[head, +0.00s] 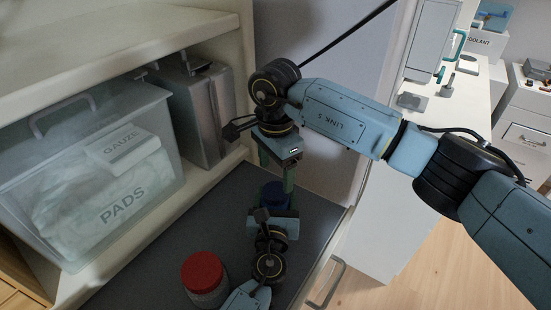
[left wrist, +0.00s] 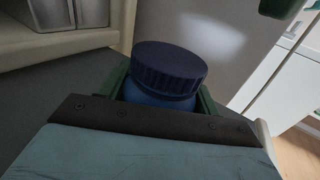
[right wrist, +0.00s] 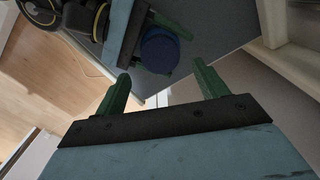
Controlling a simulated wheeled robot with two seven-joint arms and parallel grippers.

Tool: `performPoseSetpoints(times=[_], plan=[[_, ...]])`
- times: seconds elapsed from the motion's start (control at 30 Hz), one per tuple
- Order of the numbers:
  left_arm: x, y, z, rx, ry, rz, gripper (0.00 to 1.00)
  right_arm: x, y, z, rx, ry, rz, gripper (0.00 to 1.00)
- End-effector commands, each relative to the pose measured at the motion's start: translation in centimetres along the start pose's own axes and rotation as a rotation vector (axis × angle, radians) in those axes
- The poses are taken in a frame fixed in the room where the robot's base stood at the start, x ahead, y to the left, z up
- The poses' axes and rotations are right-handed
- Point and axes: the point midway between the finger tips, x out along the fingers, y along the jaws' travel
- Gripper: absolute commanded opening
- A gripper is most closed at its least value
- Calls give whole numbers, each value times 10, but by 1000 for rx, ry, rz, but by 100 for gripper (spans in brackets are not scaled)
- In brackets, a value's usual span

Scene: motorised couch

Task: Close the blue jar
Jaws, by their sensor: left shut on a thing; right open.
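The blue jar (head: 274,192) stands on the dark grey surface, partly hidden by my grippers in the head view. In the left wrist view its ribbed dark blue lid (left wrist: 169,66) sits on top of the blue body (left wrist: 158,97); I cannot tell how tightly. My left gripper (head: 271,211) is shut around the jar body, with a green finger on each side. My right gripper (head: 287,176) is open, above the jar and pointing down. In the right wrist view the round lid (right wrist: 160,50) shows beyond and between its green fingers (right wrist: 162,82), apart from them.
A red-lidded jar (head: 203,272) stands near my left arm. A clear bin (head: 90,165) of gauze and pads and a metal container (head: 200,112) stand on the shelf at left. A grey wall panel rises behind the jar. A white counter (head: 395,225) is at right.

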Motion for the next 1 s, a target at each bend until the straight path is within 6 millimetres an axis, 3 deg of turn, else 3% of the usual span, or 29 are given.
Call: performPoseSetpoints(times=[0.1,0.3,0.73,1.0], plan=[[0,0,0,0,-1,0,0,21,1,0,2,-2,4,72],[0,0,0,0,-1,0,0,45,0,0,1,-1,1,72],[0,0,0,0,0,0,0,54,0,0,1,0,-1,72],[0,0,0,0,0,0,0,53,0,0,1,0,0,37]])
